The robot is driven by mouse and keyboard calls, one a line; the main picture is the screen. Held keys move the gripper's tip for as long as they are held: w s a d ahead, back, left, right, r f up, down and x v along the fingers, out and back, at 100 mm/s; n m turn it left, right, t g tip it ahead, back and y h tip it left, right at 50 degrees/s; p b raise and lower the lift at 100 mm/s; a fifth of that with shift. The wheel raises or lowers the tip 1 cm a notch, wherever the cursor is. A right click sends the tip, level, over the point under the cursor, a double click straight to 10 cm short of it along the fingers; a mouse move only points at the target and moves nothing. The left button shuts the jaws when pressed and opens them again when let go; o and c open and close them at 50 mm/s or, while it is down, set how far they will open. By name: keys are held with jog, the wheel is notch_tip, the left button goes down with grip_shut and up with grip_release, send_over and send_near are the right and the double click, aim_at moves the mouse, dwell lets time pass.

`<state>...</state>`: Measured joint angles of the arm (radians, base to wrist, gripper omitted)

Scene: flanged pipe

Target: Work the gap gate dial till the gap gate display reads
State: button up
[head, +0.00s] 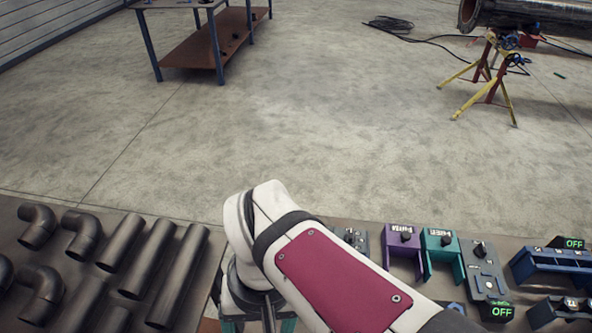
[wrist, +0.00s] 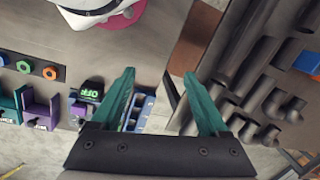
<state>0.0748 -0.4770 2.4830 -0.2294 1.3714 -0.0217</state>
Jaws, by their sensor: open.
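My gripper (wrist: 160,72) shows in the wrist view with two teal fingers spread apart and nothing between them. In the head view my arm hides most of it. No label for the gap gate is legible, so I cannot tell which dial and display belong to it. One display (head: 502,311) reads OFF beside a grey panel with a black knob (head: 479,249). Another display (head: 573,243) reads OFF above a blue unit (head: 550,264) at the right edge. A display reading OFF (wrist: 90,92) also shows in the wrist view, left of my fingers.
A purple bracket (head: 403,235) and a teal bracket (head: 440,240), both with black knobs, stand left of the grey panel. Dark pipes and elbows (head: 180,275) lie on the bench's left side. Beyond the bench is open floor, with a shelf table (head: 205,55) and yellow stand (head: 490,75) farther off.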

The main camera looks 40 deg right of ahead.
jog(key=shift+m, duration=0.5)
jog(key=w+d, duration=0.3)
jog(key=w, duration=0.1)
jog(key=w+d+r, duration=0.1)
jog(key=w+d, duration=0.1)
jog(key=shift+w+d, duration=0.15)
jog(key=shift+d, duration=0.15)
jog(key=shift+c, duration=1.2)
jog(key=shift+m+h, duration=0.4)
jog(key=w+d, duration=0.1)
jog(key=d, duration=0.1)
jog(key=w+d, duration=0.2)
jog(key=d, duration=0.1)
jog(key=w+d, duration=0.1)
jog(key=d, duration=0.1)
jog(key=shift+w+d+f, duration=0.1)
jog(key=shift+w+d, duration=0.1)
jog(key=shift+w, duration=0.1)
jog(key=shift+c, duration=1)
jog(key=m, duration=0.1)
send_over(351, 233)
notch_tip(351, 233, down, 5)
jog(key=shift+h, duration=0.4)
notch_tip(351, 233, down, 16)
jog(key=shift+r, duration=0.1)
jog(key=shift+c, duration=0.3)
grip_shut()
